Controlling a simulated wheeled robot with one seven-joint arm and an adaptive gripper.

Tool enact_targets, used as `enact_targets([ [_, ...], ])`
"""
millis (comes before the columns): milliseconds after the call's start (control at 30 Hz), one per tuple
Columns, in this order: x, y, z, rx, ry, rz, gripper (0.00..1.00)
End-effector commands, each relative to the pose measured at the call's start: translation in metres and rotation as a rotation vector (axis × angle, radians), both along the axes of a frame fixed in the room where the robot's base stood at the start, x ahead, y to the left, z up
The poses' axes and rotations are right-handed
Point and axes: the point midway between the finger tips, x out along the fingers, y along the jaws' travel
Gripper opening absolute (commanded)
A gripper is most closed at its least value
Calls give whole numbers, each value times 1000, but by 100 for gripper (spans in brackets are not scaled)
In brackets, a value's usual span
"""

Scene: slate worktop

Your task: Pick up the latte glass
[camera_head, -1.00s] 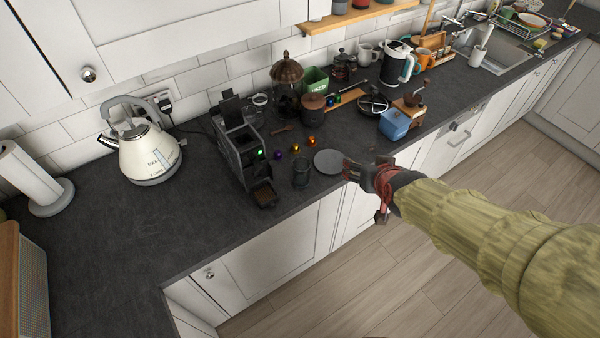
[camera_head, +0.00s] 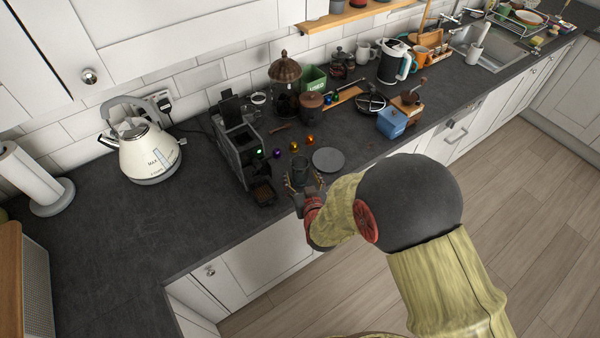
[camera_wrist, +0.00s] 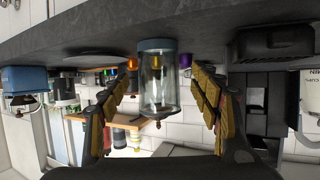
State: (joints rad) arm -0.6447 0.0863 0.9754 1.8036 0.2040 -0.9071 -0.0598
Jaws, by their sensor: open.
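The latte glass (camera_wrist: 158,88) is a clear, empty-looking glass with a grey-blue base. In the wrist view, which is upside down, it stands upright on the worktop. In the head view the glass (camera_head: 299,167) looks dark and stands near the front edge, just right of the coffee machine. My gripper (camera_head: 305,188) is at the front side of the glass. In the wrist view my gripper (camera_wrist: 162,74) is open, with a padded finger on each side of the glass and a visible gap on both sides.
The coffee machine (camera_head: 235,147) stands close left of the glass. A round grey disc (camera_head: 328,160) lies close right. Several coloured capsules (camera_head: 294,149) lie behind. The kettle (camera_head: 146,151) is far left. The worktop's left front is clear.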

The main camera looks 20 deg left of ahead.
Motion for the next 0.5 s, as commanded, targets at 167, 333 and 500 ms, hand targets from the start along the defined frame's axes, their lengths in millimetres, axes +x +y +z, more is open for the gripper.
enact_targets([
  [167,23,10,-11,0,0,0,63],
  [333,34,15,-15,0,1,0,63],
  [500,35,16,-15,0,0,0,63],
])
